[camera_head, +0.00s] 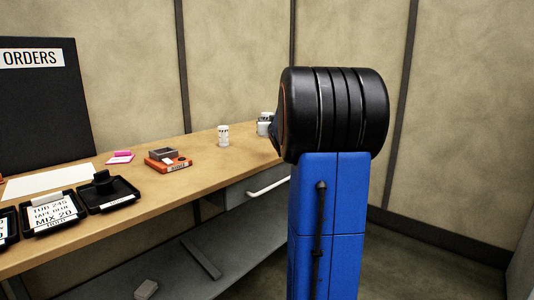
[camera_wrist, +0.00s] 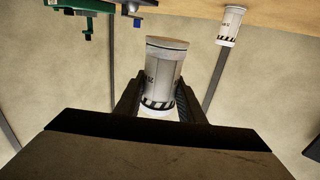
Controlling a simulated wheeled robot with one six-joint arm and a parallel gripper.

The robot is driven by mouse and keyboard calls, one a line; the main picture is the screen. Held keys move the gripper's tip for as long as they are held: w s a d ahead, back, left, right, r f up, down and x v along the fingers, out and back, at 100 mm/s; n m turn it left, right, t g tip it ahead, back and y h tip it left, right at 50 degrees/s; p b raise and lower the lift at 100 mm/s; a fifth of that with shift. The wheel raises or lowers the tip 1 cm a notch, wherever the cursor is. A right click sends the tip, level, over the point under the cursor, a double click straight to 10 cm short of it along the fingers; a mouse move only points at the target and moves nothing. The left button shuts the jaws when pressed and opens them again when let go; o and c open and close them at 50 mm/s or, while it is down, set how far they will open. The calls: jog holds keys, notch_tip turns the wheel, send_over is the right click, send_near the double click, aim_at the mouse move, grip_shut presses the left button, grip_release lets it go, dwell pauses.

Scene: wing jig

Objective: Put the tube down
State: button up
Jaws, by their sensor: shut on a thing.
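My gripper (camera_wrist: 160,98) is shut on a white tube (camera_wrist: 163,72) with a grey end and a black-and-white striped band, seen in the wrist view. The fingers press on its two sides. In the head view my arm hides the gripper, and a white piece (camera_head: 265,122) shows just left of the arm; it looks like the held tube, partly hidden. I cannot tell there whether it touches the bench. A second white tube (camera_head: 223,135) stands upright on the wooden bench (camera_head: 205,155); a similar tube also shows in the wrist view (camera_wrist: 230,26).
An orange box (camera_head: 168,164) with a grey piece on top, a pink item (camera_head: 120,157), a white sheet (camera_head: 48,182) and black trays (camera_head: 110,196) lie along the bench to the left. A green object (camera_wrist: 90,5) shows in the wrist view. Bare wood surrounds the standing tube.

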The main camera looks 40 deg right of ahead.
notch_tip(320, 180, down, 9)
jog(key=shift+f, duration=0.1)
dwell(0.4)
jog(key=shift+f, duration=0.15)
jog(key=o, duration=1.2)
jog(key=v, duration=1.7)
jog(key=shift+s+a, duration=0.1)
jog(key=shift+a, duration=0.15)
